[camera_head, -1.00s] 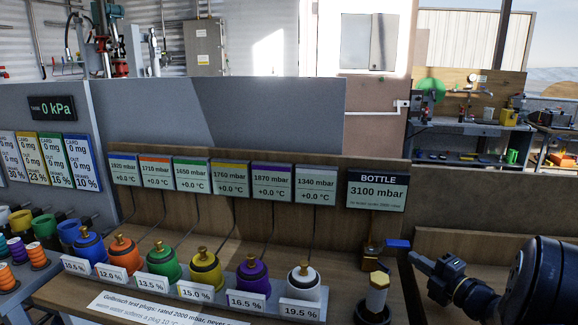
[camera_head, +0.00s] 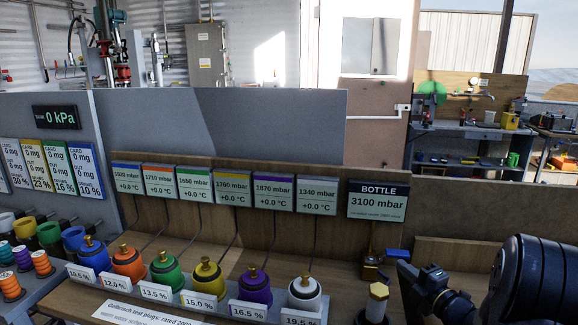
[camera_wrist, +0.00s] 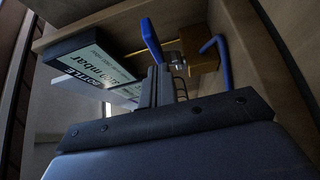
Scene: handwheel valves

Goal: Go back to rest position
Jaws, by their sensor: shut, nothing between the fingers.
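My gripper (camera_head: 405,270) is at the right of the head view, beside a brass valve (camera_head: 371,266) with a blue lever (camera_head: 397,253). In the wrist view my gripper's dark fingers (camera_wrist: 161,84) are together with nothing between them. The blue lever (camera_wrist: 151,40) shows just beyond the fingertips, with the brass valve body (camera_wrist: 196,48) behind it. I cannot tell whether the fingers touch the lever. The bottle display (camera_head: 378,200) reads 3100 mbar.
Several coloured plugs, among them a purple one (camera_head: 254,288) and a white one (camera_head: 305,294), stand in a row on the bench with percent labels. A brass-topped white fitting (camera_head: 377,302) stands close below the valve. A wooden back panel (camera_head: 330,235) rises behind.

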